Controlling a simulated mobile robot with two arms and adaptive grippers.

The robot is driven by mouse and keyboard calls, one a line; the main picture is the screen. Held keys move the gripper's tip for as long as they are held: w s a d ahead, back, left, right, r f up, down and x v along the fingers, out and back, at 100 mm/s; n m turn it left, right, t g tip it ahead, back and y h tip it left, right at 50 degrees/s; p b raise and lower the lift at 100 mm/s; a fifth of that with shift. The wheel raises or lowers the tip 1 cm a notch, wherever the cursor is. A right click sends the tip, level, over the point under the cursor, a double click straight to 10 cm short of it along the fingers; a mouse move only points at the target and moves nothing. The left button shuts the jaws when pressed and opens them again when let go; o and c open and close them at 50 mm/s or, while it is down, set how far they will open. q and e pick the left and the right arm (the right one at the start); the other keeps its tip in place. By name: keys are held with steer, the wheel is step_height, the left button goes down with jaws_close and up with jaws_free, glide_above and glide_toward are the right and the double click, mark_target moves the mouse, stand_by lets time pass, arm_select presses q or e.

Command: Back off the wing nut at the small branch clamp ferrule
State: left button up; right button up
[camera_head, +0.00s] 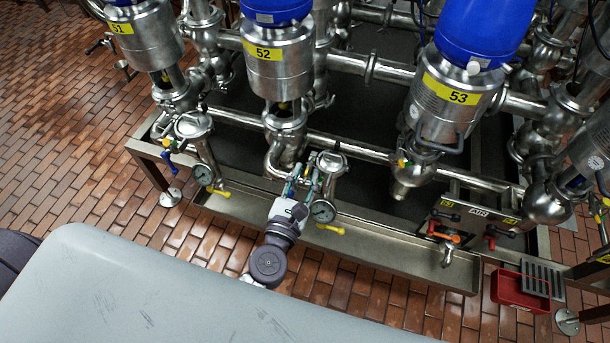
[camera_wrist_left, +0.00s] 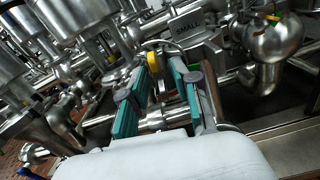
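My left gripper (camera_head: 304,176) reaches in at the pipework below the valve marked 52 (camera_head: 268,62). In the left wrist view the gripper (camera_wrist_left: 160,72) shows two teal-padded fingers spread apart, with a clear gap between them. A yellow part (camera_wrist_left: 153,64) shows between the fingertips, near a steel pipe fitting; I cannot tell whether it touches a finger. A sign reading SMALL (camera_wrist_left: 188,22) stands just beyond the fingers. The wing nut and clamp ferrule cannot be made out clearly; fingers and fittings partly hide that area. My right gripper is not in view.
Valves 51 (camera_head: 145,40) and 53 (camera_head: 455,100) flank the middle one. A gauge (camera_head: 322,211) and a yellow handle (camera_head: 331,229) sit close to the gripper. A steel drip tray (camera_head: 400,270) runs below. A red bin (camera_head: 518,290) stands at right. Brick floor at left is clear.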

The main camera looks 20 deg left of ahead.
arm_select(q)
steer(key=shift+d, duration=0.1)
steer(key=s, duration=0.8)
steer(key=shift+a, duration=0.2)
stand_by(0.4)
steer(key=s+a+f+m+g+h+p, duration=0.1)
steer(key=s+f+m+g, duration=0.3)
steer(key=f+m, duration=0.9)
steer(key=s+a+f+m+g+h, duration=0.1)
steer(key=s+f+m+g, duration=0.25)
steer(key=f+m, duration=1)
steer(key=s+a+f+m+g+y, duration=0.1)
steer(key=s+a+f+m+g, duration=0.3)
steer(key=s+f, duration=0.6)
steer(key=s+a+f+m+g+y, duration=0.1)
steer(key=s+a+f+m+g, duration=0.3)
steer(key=s+f, duration=0.6)
steer(key=shift+s+a+m+g+y+p, duration=0.35)
steer(key=shift+s+m+g, duration=0.45)
steer(key=shift+m, duration=0.35)
